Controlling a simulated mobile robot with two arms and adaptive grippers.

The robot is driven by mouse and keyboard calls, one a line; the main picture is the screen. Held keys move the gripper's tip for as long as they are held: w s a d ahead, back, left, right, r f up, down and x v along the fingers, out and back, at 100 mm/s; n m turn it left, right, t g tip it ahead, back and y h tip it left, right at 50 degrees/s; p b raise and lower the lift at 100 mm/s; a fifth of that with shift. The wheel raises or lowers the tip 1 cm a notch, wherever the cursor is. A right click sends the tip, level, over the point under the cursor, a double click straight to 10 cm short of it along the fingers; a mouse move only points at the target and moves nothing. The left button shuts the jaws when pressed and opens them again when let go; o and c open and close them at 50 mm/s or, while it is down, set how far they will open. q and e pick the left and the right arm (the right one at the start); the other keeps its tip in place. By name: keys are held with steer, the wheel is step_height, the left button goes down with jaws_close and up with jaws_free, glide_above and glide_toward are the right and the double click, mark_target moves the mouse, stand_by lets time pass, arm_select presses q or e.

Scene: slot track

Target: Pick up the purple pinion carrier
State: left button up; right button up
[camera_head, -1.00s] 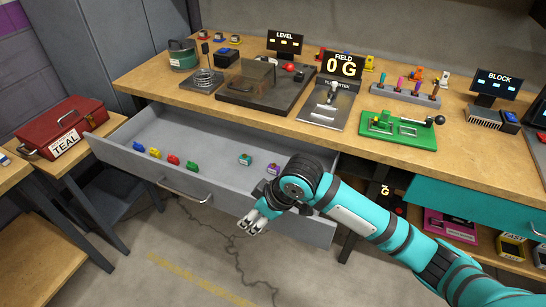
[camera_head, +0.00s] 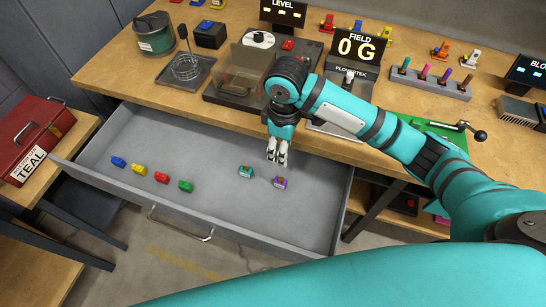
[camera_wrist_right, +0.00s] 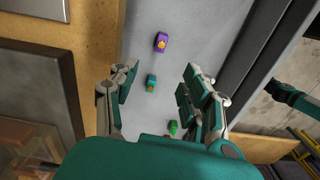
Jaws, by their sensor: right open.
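The purple pinion carrier (camera_head: 280,182) is a small purple block with an orange top. It lies on the floor of the open drawer (camera_head: 225,208), near its right end. It also shows in the right wrist view (camera_wrist_right: 161,43), beyond the fingertips. My right gripper (camera_head: 278,152) hangs over the back of the drawer, just above the purple carrier in the picture, apart from it. It also shows in the wrist view (camera_wrist_right: 157,85), with its fingers spread and nothing held. My left gripper is not in view.
A teal carrier (camera_head: 246,172) lies left of the purple one. Green (camera_head: 186,186), red (camera_head: 161,178), yellow (camera_head: 139,169) and blue (camera_head: 118,161) pieces lie farther left in the drawer. The bench edge (camera_head: 200,115) overhangs the drawer's back. A red box (camera_head: 30,137) stands at left.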

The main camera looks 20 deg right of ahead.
glide_above(281, 181)
steer(key=f, duration=1)
steer(key=shift+w+f, duration=0.3)
steer(key=shift+s+f, duration=0.2)
steer(key=shift+f, duration=2.95)
jaws_close()
